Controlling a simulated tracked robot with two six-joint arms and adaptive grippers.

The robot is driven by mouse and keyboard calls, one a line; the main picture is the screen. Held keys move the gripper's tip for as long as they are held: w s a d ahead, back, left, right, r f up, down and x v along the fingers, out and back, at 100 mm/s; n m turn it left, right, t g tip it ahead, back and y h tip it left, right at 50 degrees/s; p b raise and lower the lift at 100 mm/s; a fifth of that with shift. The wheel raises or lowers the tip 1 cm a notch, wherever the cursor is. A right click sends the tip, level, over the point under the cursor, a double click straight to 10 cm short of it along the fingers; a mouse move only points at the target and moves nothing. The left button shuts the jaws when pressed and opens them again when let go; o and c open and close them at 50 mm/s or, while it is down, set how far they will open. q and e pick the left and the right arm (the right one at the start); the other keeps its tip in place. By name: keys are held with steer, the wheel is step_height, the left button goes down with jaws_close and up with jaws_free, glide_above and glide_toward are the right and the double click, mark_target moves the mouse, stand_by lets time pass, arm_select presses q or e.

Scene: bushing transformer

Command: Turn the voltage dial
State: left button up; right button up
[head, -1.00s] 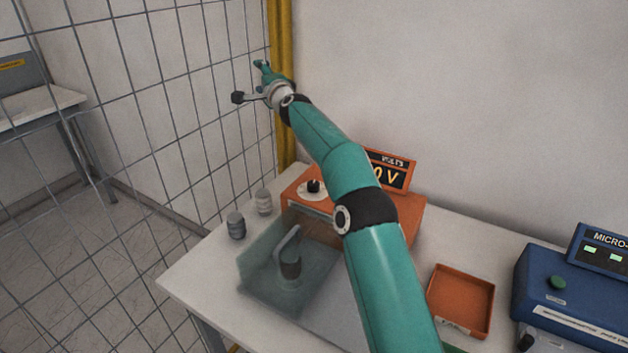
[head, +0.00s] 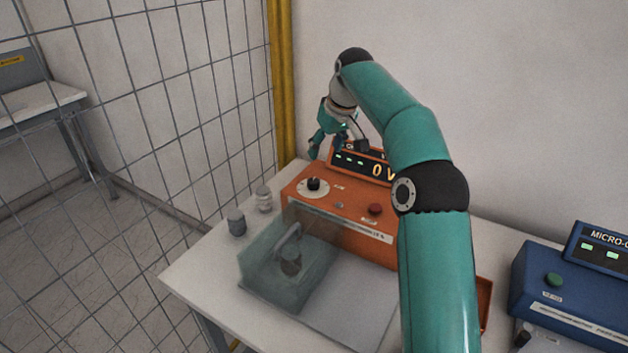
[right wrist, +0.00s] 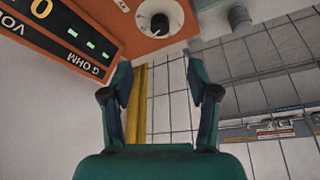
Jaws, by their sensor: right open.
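The voltage dial (head: 314,184) is a black knob on a white round scale, on the left top of an orange tester (head: 350,214). In the right wrist view the dial (right wrist: 160,24) shows at the top, beyond the fingertips. The tester's tilted display (head: 372,167) reads 0 V, partly hidden by my right arm. My right gripper (head: 326,143) is open and empty, above and behind the dial and apart from it. In the right wrist view its two fingers (right wrist: 158,72) stand apart with nothing between them. My left gripper is not in view.
A clear box (head: 270,285) with a grey part in it stands before the tester. Two small grey bushings (head: 237,223) stand at the table's left edge. A red button (head: 375,209) is on the tester. A blue micro-ohm device (head: 560,290) stands right. A wire fence (head: 180,110) is left.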

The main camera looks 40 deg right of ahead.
mark_target(313, 181)
steer(key=p+x, duration=0.1)
steer(key=x, duration=1.3)
steer(key=shift+w+a+f, duration=0.1)
steer(key=shift+f, duration=0.05)
jaws_close()
